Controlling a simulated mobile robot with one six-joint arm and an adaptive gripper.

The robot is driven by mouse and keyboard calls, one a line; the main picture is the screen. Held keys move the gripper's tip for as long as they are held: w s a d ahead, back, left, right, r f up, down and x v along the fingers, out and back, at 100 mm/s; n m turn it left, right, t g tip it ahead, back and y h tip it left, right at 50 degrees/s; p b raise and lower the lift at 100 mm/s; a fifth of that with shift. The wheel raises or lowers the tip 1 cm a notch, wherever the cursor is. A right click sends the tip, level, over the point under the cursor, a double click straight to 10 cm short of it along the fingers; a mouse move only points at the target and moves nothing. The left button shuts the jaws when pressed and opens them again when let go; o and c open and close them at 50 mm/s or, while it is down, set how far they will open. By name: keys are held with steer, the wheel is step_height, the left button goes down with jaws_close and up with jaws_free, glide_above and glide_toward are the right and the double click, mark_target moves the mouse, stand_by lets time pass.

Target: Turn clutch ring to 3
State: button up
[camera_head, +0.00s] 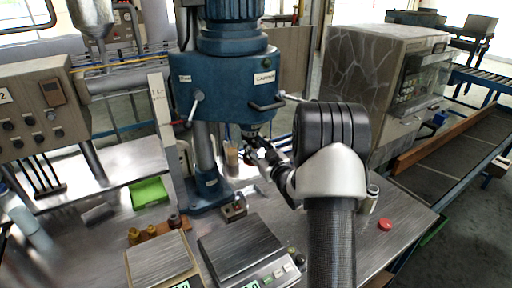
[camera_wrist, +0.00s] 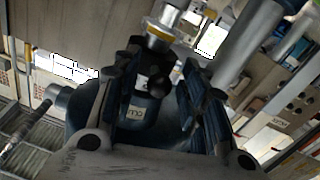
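The blue drill machine head (camera_head: 225,85) stands on a steel column at the bench. A short dark spindle (camera_head: 250,131) hangs below it; the clutch ring cannot be made out separately here. My gripper (camera_head: 256,150) is beside the lower spindle. The wrist view is turned over. There, a dark round part with small pale marks (camera_wrist: 152,82), likely the clutch ring, shows between the spread fingers of my gripper (camera_wrist: 163,65). A silver end with a yellow band (camera_wrist: 160,32) lies beyond. The fingers look open around the part; contact and the set number cannot be read.
Two scales (camera_head: 240,248) and (camera_head: 160,260) stand in front of the machine. A green tray (camera_head: 149,193) lies left of it, and a red button (camera_head: 385,224) is at right. The column (camera_wrist: 250,40) is close to my right finger in the wrist view.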

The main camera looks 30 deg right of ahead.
jaws_close()
stand_by(0.6)
